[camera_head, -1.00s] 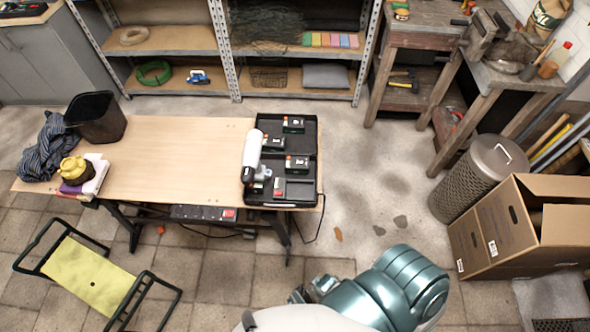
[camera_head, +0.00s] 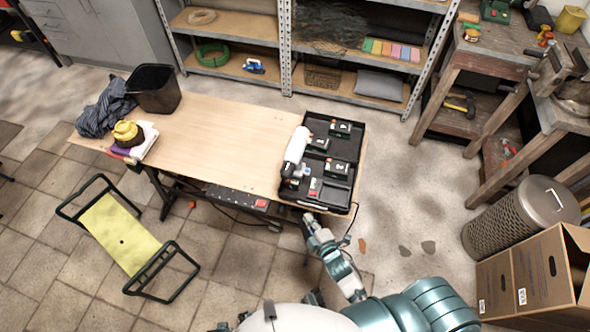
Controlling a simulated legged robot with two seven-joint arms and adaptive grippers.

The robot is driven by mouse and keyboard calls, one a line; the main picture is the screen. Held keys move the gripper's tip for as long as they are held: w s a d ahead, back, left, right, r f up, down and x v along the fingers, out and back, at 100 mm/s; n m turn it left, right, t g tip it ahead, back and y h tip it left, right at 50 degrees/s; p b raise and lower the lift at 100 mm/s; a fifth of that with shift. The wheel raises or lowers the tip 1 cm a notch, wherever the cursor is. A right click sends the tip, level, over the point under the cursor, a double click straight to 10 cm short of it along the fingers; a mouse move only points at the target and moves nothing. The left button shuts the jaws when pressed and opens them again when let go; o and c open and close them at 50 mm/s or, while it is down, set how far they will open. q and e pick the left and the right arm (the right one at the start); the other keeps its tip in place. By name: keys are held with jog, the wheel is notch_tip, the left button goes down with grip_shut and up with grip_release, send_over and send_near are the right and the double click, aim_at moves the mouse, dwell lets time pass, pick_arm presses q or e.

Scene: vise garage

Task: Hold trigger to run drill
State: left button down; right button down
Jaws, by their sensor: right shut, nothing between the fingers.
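A white tool with a dark end, which looks like the drill (camera_head: 296,148), lies along the left side of a black open case (camera_head: 341,190) on the table's right end. Its trigger is too small to make out. Several dark battery-like blocks, one of them a battery (camera_head: 340,129), sit in the case. My right gripper (camera_head: 309,219) is shut and empty, just in front of the table's near right edge, below the case in the picture and apart from the drill. My left gripper cannot be made out.
The wooden table (camera_head: 215,130) has a clear middle. A black bin (camera_head: 155,90), a dark cloth (camera_head: 105,108) and a yellow item (camera_head: 126,131) stand at its left. A yellow stool (camera_head: 118,235) is in front. A mesh bin (camera_head: 515,215) and cardboard box (camera_head: 535,270) stand right.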

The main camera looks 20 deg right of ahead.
pick_arm(q)
jog(key=shift+d, duration=0.1)
pick_arm(e)
notch_tip(320, 180, up, 11)
jog(key=w+n+t+y, duration=0.1)
jog(key=n+t, duration=0.2)
jog(key=n, duration=0.1)
jog(key=shift+a, duration=0.25)
jog(key=shift+w+f, duration=0.1)
jog(key=shift+f, duration=0.05)
pick_arm(q)
jog(key=shift+w+r, duration=0.4)
pick_arm(e)
jog(key=w, duration=1.3)
jog(key=shift+d, duration=0.2)
jog(key=shift+w, duration=0.1)
